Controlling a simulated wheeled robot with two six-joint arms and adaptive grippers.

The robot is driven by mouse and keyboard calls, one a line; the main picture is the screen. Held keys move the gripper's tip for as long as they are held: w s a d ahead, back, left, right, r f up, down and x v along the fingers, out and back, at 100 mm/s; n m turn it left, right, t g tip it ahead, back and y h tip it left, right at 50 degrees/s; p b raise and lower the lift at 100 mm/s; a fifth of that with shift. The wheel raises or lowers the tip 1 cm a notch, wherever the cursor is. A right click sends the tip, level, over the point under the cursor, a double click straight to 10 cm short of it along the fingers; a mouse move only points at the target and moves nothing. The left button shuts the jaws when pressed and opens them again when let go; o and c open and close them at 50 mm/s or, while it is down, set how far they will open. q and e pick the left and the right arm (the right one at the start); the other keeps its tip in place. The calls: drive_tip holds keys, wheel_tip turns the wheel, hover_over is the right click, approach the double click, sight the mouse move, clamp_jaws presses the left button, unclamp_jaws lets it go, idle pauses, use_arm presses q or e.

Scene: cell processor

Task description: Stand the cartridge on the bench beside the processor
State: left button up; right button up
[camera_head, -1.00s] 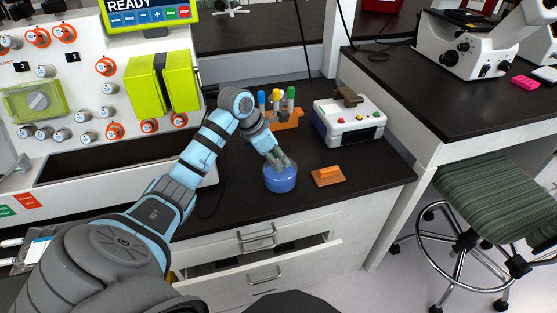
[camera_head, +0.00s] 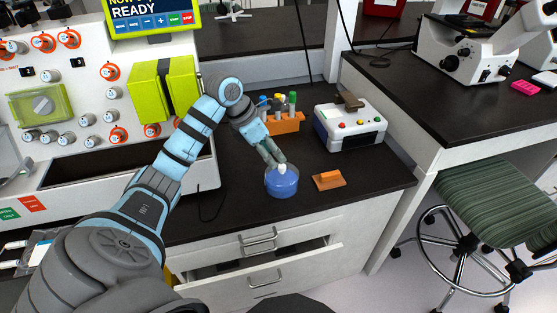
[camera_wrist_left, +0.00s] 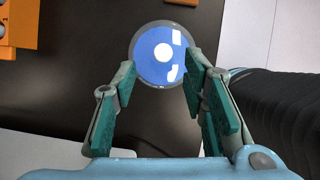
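The cartridge, seemingly the round blue vessel with a clear rim and white top knob (camera_head: 282,183), stands upright on the dark bench right of the processor (camera_head: 62,105). It also shows as a blue disc in the left wrist view (camera_wrist_left: 150,45). My left gripper (camera_head: 276,156) is just above the vessel. In the left wrist view its fingers (camera_wrist_left: 163,66) are spread with nothing gripped between them, and the vessel lies just beyond the tips. My right gripper is not in view.
An orange rack with colored-cap tubes (camera_head: 286,123) stands behind the vessel. A white device with buttons (camera_head: 350,127) is at the back right. A small orange block on a brown plate (camera_head: 328,181) lies right of the vessel. A drawer (camera_head: 265,275) stands open below the bench.

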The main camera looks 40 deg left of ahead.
use_arm(q)
drive_tip(key=v, duration=0.6)
drive_tip(key=shift+r, duration=0.2)
drive_tip(key=shift+s, duration=0.1)
